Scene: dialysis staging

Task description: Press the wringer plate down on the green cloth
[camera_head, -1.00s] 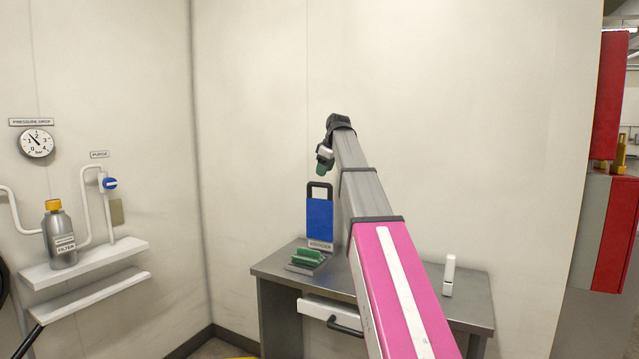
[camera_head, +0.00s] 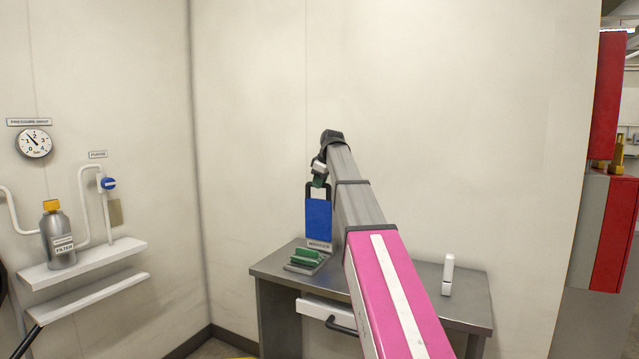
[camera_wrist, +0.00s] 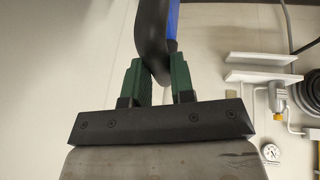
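The wringer's blue plate (camera_head: 318,220) stands upright on the metal table, with a black handle on top and a label at its foot. The green cloth (camera_head: 305,256) lies on a grey base just left of the plate's foot. My gripper (camera_head: 318,187) is at the top of the handle, hiding part of it. In the wrist view, the green fingers of my gripper (camera_wrist: 161,80) stand apart on either side of the black handle (camera_wrist: 155,45). I cannot tell whether both fingers press on it. The cloth is out of the wrist view.
The metal table (camera_head: 415,300) has a drawer with a black pull in front. A small white upright object (camera_head: 447,275) stands at its right. A shelf (camera_head: 85,264) with a filter bottle (camera_head: 58,240) is on the left wall. The table's middle is partly hidden by my arm.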

